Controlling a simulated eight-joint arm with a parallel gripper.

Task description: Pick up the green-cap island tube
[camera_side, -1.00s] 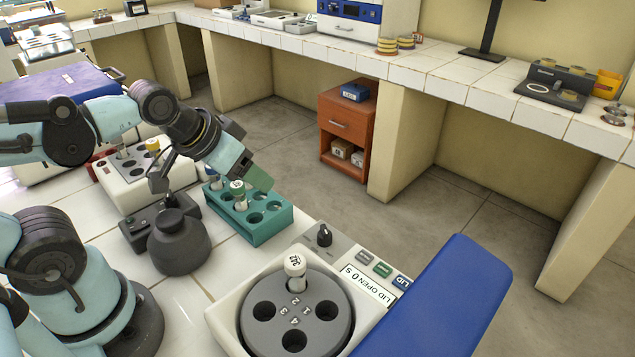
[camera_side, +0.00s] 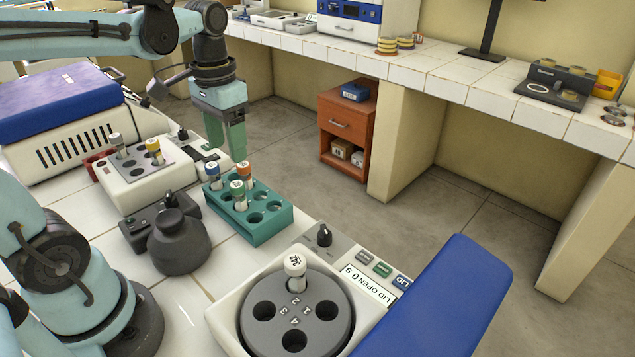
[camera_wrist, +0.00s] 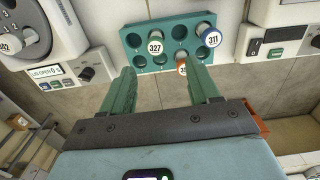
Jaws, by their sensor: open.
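The green-cap tube (camera_side: 238,195) stands upright in the teal rack (camera_side: 262,235), at its front side. In the wrist view this tube (camera_wrist: 155,46) shows a white top marked 327. A blue-cap tube (camera_side: 213,174) and an orange-cap tube (camera_side: 245,171) stand in the same rack; the wrist view shows the blue one (camera_wrist: 211,38) marked 311 and part of the orange one (camera_wrist: 182,68). My gripper (camera_side: 232,150) points down above the back of the rack, apart from the tubes. In the wrist view its green fingers (camera_wrist: 162,88) are spread with nothing between them.
An open centrifuge (camera_side: 225,318) with a white-topped tube (camera_side: 294,268) stands in front of the rack, its blue lid (camera_side: 450,300) at the right. A white block (camera_side: 150,190) with tubes and a dark grey device (camera_side: 178,245) stand to the left. Open floor lies behind the rack.

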